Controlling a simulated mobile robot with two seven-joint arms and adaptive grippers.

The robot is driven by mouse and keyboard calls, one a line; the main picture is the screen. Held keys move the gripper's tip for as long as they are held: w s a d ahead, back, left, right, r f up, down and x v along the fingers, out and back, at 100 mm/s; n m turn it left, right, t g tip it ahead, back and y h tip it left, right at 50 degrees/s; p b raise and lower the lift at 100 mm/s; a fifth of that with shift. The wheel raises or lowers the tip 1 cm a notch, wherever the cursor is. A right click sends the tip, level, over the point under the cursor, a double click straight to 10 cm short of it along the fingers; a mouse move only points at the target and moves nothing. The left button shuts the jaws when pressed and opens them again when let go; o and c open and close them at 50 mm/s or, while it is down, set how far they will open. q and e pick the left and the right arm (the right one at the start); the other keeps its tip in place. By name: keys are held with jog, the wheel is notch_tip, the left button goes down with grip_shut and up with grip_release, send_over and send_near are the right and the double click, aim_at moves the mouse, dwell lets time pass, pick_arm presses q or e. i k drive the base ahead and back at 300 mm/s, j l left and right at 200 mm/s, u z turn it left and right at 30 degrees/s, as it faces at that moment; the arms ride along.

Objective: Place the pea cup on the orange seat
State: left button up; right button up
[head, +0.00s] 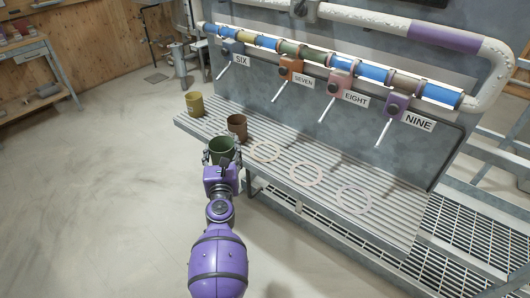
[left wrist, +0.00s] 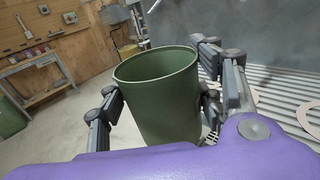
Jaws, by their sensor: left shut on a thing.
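The green cup (head: 222,150), the pea cup by its colour, is upright between the fingers of my left gripper (head: 221,152). In the left wrist view the cup (left wrist: 158,95) has a finger on each side, and its open rim faces up. The gripper is shut on it, just off the near edge of the ribbed shelf. Pale rings lie on the shelf: a tan-orange one (head: 265,143), a pinkish one (head: 306,185) and a pale one (head: 353,213). Their tints are washed out; the tan-orange ring looks most like the orange seat. My right gripper is out of view.
A brown cup (head: 237,119) stands on the shelf (head: 391,225) just behind the green cup. A yellow cup (head: 194,106) stands at its left end. Levers marked SIX to NINE hang above, the SEVEN valve (head: 290,67) being orange. The shelf's right part is clear.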

aim_at(265, 151)
jog(key=i+l, duration=0.35)
jog(key=l, duration=0.3)
jog(key=i+l, duration=0.2)
jog(key=l+z, duration=0.05)
jog(key=l, duration=0.1)
